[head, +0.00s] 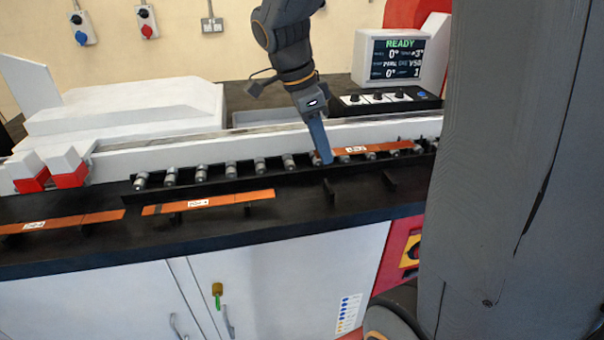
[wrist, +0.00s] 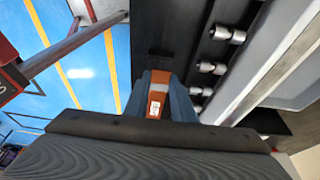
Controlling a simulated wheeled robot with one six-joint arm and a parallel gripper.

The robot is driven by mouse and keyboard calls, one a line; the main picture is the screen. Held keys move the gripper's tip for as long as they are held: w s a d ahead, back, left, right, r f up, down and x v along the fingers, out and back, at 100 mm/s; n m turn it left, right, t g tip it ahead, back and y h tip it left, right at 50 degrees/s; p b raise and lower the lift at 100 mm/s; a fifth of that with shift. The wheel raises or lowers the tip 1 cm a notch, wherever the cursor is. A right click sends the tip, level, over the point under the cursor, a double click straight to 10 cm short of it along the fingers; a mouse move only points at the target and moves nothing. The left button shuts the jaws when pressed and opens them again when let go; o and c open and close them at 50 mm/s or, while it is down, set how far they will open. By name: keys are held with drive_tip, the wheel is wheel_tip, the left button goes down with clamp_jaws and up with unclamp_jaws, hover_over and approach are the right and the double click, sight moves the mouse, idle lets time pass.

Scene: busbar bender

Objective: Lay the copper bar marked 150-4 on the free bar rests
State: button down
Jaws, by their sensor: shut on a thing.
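My gripper (head: 324,160) points down at the roller track and is shut on a copper bar (head: 378,148) with a small white label. The bar extends to the right from the fingers, along the right part of the rollers. I cannot tell whether it touches them or is held just above. The label is too small to read surely. In the wrist view the bar (wrist: 158,88) sits between the two blue-grey fingers. Two bar rests, a left one (head: 329,190) and a right one (head: 389,181), stand empty on the black bench in front of the track.
Two other labelled copper bars lie on rests, one in the middle (head: 208,203) and one at the far left (head: 60,222). The roller track (head: 230,180) runs behind them. A screen (head: 390,57) showing READY stands at the back right. Red-and-white blocks (head: 70,175) stand at left.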

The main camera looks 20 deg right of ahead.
wheel_tip(320, 180, down, 7)
drive_tip(key=shift+f+p, duration=0.15)
drive_tip(key=shift+p, duration=0.6)
drive_tip(key=shift+f, duration=0.15)
drive_tip(key=shift+f+b, duration=0.4)
drive_tip(key=shift+s+f, duration=0.1)
drive_tip(key=shift+f, duration=0.1)
drive_tip(key=shift+a, duration=0.1)
